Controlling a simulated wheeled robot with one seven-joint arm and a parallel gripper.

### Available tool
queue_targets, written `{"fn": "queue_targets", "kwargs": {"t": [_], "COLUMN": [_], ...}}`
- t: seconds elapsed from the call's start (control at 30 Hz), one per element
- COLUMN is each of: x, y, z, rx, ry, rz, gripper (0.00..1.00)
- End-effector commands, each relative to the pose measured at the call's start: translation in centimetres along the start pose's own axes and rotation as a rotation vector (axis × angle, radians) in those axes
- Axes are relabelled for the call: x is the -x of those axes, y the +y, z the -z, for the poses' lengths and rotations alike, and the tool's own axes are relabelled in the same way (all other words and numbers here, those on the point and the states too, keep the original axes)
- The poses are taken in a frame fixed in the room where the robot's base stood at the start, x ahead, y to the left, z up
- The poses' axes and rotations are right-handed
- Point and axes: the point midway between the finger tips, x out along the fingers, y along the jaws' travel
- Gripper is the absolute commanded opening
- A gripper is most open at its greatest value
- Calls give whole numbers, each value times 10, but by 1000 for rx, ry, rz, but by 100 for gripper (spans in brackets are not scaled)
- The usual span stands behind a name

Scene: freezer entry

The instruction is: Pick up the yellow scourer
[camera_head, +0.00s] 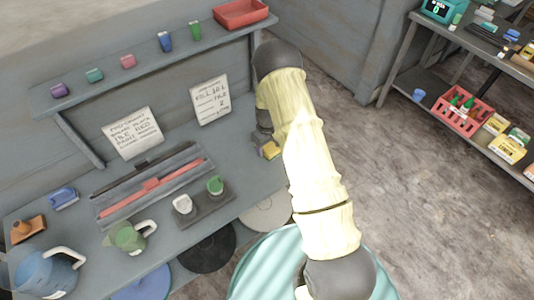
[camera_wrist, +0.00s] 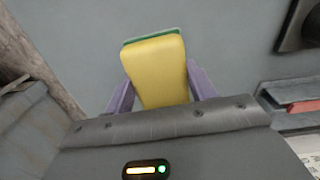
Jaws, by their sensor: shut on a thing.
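The yellow scourer (camera_wrist: 158,72) fills the middle of the wrist view. It is a yellow block with a green layer along its far edge. My gripper (camera_wrist: 160,95) has a purple finger on each side of it and is shut on it. In the head view the scourer (camera_head: 270,151) shows as a small yellow patch at the end of my arm, by the right end of the grey bench (camera_head: 240,178). The fingers are mostly hidden there. I cannot tell whether the scourer touches the bench.
A grey tray with a red bar (camera_head: 155,187) lies on the bench, left of my gripper. A green cup (camera_head: 215,185), a white cup (camera_head: 183,204) and jugs stand nearer the front. A shelf (camera_head: 150,65) with small coloured items runs above. A stocked rack (camera_head: 450,110) stands right.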

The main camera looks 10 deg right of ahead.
Motion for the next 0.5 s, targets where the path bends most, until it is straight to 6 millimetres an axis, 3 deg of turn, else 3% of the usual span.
{"fn": "queue_targets", "kwargs": {"t": [0.2, 0.5], "x": [34, 50], "y": [2, -1], "z": [0, 0], "rx": [-2, 3], "ry": [2, -1], "rz": [-1, 0], "gripper": [33, 33]}}
